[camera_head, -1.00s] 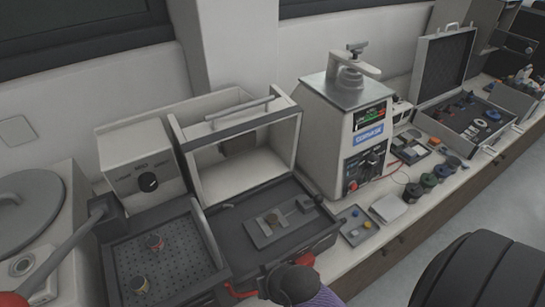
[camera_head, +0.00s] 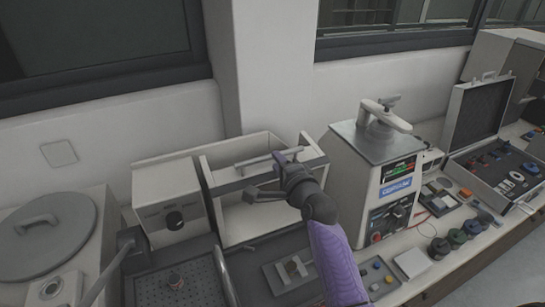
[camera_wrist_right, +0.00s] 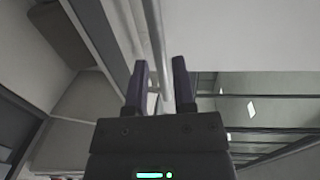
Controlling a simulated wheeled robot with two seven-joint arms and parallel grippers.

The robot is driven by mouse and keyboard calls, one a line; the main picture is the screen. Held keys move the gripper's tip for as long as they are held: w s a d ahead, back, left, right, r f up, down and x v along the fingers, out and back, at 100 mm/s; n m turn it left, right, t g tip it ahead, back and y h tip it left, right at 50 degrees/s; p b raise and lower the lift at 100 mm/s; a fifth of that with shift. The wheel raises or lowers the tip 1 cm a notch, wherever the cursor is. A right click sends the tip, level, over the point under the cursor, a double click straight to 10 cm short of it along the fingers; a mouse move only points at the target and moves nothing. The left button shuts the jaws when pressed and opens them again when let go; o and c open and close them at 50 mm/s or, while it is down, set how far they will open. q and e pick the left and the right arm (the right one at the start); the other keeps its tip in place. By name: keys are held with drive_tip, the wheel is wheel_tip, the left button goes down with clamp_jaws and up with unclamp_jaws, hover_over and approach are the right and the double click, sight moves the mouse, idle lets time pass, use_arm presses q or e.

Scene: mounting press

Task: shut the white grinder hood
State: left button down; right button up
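The white grinder hood (camera_head: 236,215) stands raised at the middle of the bench in the head view, its open side facing front. A pale bar handle (camera_head: 258,161) runs along its upper part. My right gripper (camera_head: 263,178) is in front of the hood's upper edge, close to the handle, and its arm hides part of the hood's right side. In the right wrist view the bar handle (camera_wrist_right: 158,45) shows between the two parted fingers of the right gripper (camera_wrist_right: 160,78), with gaps on both sides.
A dark perforated tray (camera_head: 165,292) lies front left. An open case (camera_head: 480,168) is at the far right.

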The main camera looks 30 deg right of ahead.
drive_tip(key=shift+w+d+f, duration=0.1)
drive_tip(key=shift+w+f, duration=0.1)
drive_tip(key=shift+w, duration=1.6)
drive_tip(key=shift+c, duration=0.2)
clamp_jaws()
drive_tip(key=shift+f+b, duration=0.1)
drive_tip(key=shift+b, duration=0.2)
